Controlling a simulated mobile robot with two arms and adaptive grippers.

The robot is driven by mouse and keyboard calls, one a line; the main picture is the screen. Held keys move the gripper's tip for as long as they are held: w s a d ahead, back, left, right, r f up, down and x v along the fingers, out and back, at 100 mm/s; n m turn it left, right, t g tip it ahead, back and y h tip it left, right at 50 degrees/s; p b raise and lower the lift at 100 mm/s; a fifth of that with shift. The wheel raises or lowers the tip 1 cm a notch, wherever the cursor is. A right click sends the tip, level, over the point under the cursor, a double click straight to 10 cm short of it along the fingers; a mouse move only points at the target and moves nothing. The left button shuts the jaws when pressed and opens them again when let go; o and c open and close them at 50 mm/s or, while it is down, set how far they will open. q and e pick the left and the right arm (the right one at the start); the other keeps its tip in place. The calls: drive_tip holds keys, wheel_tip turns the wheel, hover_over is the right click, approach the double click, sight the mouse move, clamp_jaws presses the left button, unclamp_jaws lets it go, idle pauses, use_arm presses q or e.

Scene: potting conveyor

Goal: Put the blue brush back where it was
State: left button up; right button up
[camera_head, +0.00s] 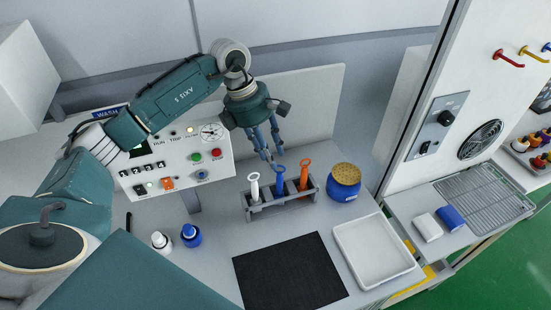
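A grey rack (262,208) stands on the bench and holds three upright brushes in a row. The white brush (254,188) is in the left slot, the blue brush (280,182) in the middle slot and the orange brush (304,176) in the right slot. Their lower ends are hidden in the rack. My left gripper (274,157) points down just above and behind the blue brush. Its two fingers look apart, with nothing visible between them. I cannot tell whether a fingertip touches the blue handle. My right gripper is not in view.
A blue jar with a tan lid (345,175) stands right of the rack. A black mat (290,272) and a white tray (375,248) lie in front. A control panel (180,160) is behind left. Two small bottles (190,236) stand left of the mat.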

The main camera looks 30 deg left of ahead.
use_arm(q)
drive_tip(key=p+v, duration=0.2)
drive_tip(key=v, duration=0.4)
idle(0.5)
